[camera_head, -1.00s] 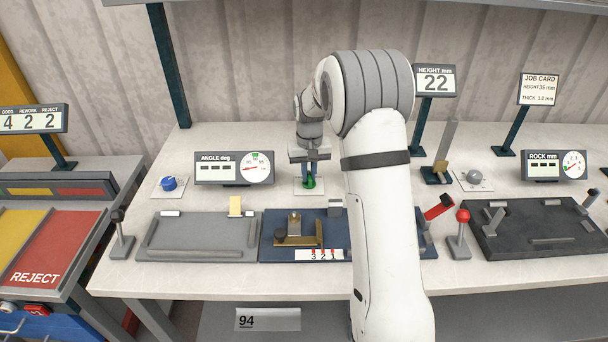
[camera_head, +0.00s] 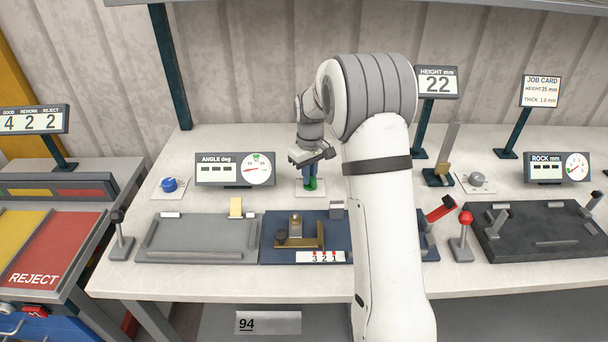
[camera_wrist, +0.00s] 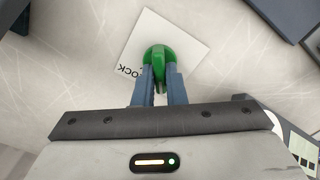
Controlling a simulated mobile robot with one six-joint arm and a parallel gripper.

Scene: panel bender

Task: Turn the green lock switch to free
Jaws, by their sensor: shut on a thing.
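The green lock switch (camera_head: 311,184) stands on a small white plate (camera_head: 300,190) at the back middle of the bench. In the wrist view the green knob (camera_wrist: 158,54) sits between the tips of my gripper (camera_wrist: 160,78), and the letters "OCK" show on the plate (camera_wrist: 183,32). My gripper (camera_head: 311,172) points down from above and is shut on the knob. The fingers hide part of the knob and the plate's lettering. No free mark is readable.
The angle display (camera_head: 235,169) stands left of the switch, and a blue knob (camera_head: 169,184) is farther left. The navy fixture (camera_head: 270,254) lies in front, beside a grey tray (camera_head: 190,250). A red-handled lever (camera_head: 440,208) is to the right.

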